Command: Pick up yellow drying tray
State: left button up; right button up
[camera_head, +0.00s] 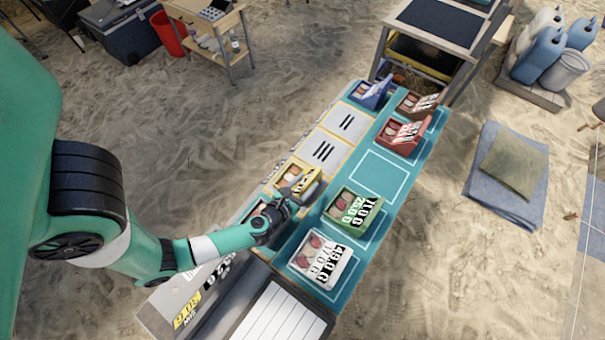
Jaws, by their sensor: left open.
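The yellow tray (314,187) stands on the teal table mat (398,198), left of its middle, with small items and a dark-lettered label in it. My left gripper (287,202) comes in from the left and is at the near side of the yellow tray, very close to it. It is open, and I see nothing held in it. Whether the fingers touch the tray, I cannot tell. The gripper hides part of the tray's near edge. My right gripper is not in view.
A green tray (353,208), a white tray (320,259), a red tray (403,134) and a blue tray (372,93) share the table. An outlined square (376,177) on the mat is empty. A wooden stand (443,44) is behind the table.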

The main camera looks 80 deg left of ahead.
aim_at(310, 180)
pick_arm(q)
jog(key=x, duration=0.4)
jog(key=shift+s, duration=0.1)
jog(key=shift+d, duration=0.1)
grip_shut()
dwell(1.1)
